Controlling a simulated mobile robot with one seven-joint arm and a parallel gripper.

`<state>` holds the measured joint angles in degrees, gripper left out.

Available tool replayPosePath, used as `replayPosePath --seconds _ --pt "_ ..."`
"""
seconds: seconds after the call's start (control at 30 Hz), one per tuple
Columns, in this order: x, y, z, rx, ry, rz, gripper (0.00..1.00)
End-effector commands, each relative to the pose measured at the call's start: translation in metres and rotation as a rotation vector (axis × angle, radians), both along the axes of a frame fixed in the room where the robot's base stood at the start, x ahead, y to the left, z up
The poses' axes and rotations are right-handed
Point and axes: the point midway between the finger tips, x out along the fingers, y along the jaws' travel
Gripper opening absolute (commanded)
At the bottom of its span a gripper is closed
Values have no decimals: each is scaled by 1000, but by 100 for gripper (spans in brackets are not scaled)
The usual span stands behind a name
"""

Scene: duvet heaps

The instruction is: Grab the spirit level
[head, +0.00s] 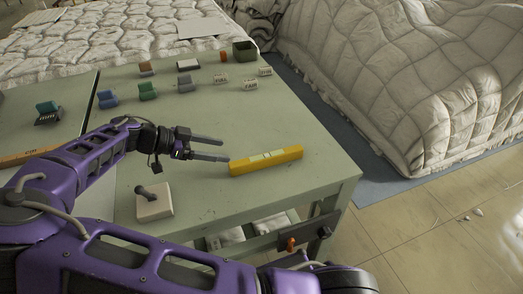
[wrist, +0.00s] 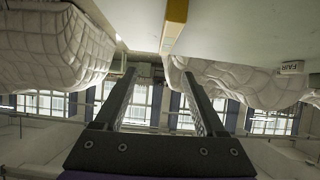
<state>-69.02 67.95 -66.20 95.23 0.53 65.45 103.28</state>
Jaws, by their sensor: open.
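The spirit level (head: 267,160) is a yellow bar with a pale middle section, lying on the green table (head: 318,186) near its right front corner. In the wrist view, the yellow bar (wrist: 176,22) shows at the top, beyond the fingertips and a little right of centre. My gripper (head: 226,149) is open, with its two dark fingers pointing at the level's left end. The fingers look empty in the wrist view (wrist: 160,75). The gap between fingertips and level looks small; whether they touch cannot be told.
A white block with a dark knob (head: 154,203) stands left of the level. Quilted heaps (head: 400,80) stand beyond the table. The table between level and cards is clear.

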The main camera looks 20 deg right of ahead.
Motion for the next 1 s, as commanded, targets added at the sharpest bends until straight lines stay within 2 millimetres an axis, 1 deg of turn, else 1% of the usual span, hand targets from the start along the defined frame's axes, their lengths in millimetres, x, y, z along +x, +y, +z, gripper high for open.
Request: replayPosePath --seconds 0.03,0.17,0.27,0.6,0.7,1.0 --pt "2 1 -9 -6 -10 0 72" --pt "5 0 -21 -7 -26 -2 72" --pt "4 -12 -28 -7 -27 -5 72" --pt "4 -77 -63 -9 -24 -5 72" --pt "4 -91 -70 -8 -25 -4 72" --pt "6 -112 -80 -7 -25 -4 72"
